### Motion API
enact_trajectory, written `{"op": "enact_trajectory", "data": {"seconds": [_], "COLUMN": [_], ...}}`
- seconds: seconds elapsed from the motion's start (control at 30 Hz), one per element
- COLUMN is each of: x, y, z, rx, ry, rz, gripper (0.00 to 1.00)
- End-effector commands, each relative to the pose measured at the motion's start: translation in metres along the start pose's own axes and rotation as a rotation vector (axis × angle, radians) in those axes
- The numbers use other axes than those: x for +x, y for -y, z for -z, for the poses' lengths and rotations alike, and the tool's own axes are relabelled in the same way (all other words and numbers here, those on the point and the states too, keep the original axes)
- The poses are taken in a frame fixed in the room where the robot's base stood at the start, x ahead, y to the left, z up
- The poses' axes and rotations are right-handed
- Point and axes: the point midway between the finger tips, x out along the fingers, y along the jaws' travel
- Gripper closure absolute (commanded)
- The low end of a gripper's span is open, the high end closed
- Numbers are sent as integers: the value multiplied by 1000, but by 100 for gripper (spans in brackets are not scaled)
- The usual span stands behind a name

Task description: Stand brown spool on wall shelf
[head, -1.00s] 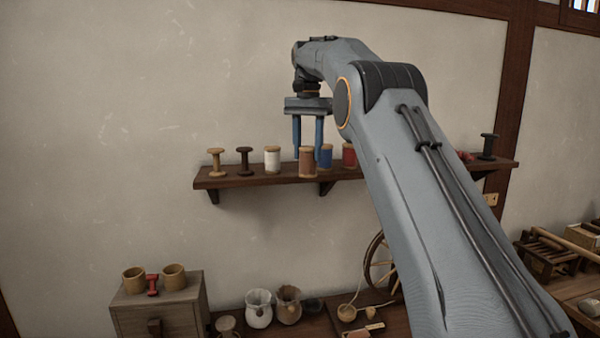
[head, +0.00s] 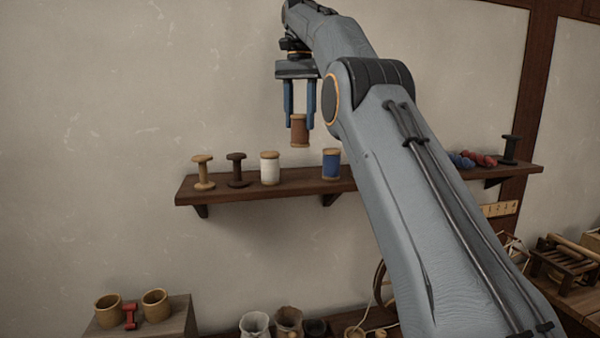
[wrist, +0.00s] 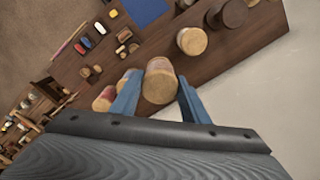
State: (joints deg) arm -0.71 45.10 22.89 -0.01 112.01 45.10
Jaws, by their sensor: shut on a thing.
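The brown spool (head: 299,132) has pale wooden ends and hangs upright between the two blue fingers of my gripper (head: 299,122). My gripper is shut on it. In the head view the spool is above the wall shelf (head: 250,191), over the stretch between the white spool (head: 270,168) and the blue spool (head: 331,164). In the wrist view the pale round top of the brown spool (wrist: 160,82) lies between the fingers, with the shelf (wrist: 235,48) below.
A bare tan spool (head: 203,172) and a dark bare spool (head: 236,170) stand at the shelf's left. Red and blue skeins (head: 475,160) and a black spool (head: 509,150) are at its right end. My arm hides part of the shelf. The gap between white and blue spools is clear.

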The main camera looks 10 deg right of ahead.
Motion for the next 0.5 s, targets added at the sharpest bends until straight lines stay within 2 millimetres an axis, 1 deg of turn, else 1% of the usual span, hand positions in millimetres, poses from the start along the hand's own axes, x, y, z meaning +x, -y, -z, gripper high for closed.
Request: {"op": "enact_trajectory", "data": {"seconds": [0.07, 0.23, 0.5], "x": [5, 27, 55], "y": [-2, -8, -8], "z": [2, 6, 7], "rx": [5, 15, 15], "ry": [0, 2, 1], "rz": [0, -2, -1], "gripper": [82, 82, 82]}}
